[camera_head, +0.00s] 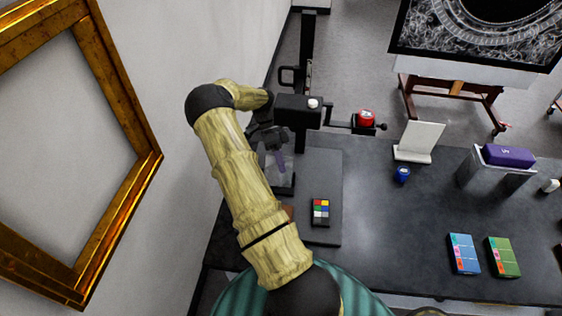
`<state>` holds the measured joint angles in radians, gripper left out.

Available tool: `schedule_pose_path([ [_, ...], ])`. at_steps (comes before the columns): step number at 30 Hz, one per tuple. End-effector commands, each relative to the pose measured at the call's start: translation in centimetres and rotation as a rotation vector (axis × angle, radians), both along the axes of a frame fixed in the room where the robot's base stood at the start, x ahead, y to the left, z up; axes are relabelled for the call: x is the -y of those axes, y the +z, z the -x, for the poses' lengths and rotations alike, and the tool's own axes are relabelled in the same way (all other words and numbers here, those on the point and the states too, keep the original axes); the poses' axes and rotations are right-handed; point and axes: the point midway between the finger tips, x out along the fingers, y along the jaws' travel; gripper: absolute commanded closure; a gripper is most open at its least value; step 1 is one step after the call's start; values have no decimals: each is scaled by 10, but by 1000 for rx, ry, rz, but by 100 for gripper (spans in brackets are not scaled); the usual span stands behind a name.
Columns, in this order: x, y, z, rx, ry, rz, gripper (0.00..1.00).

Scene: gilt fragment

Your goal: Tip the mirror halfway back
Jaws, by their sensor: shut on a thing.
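My gripper (266,139) is at the end of my wood-patterned arm, left of the black camera-like head on its post. It is shut on the top part of a small grey, glossy pane, which I take to be the mirror (283,170). The pane stands tilted on a dark base at the left end of the bench and shows a purple streak. My gripper and arm hide part of its upper and left edges, and its exact tilt is hard to tell.
The black head (298,110) and its side arm with a red part (365,119) stand close right of my gripper. A colour chart (321,212) lies in front. A white panel (419,142) and blue jar (402,174) stand farther right. A gilt frame (120,100) hangs left.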

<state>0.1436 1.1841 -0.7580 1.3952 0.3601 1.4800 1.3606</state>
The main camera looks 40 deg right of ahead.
Motion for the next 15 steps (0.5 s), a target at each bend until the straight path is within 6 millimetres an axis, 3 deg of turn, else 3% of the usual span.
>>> schedule_pose_path([
  [15, 3, -4, -1, -87, -2, -101, 100],
])
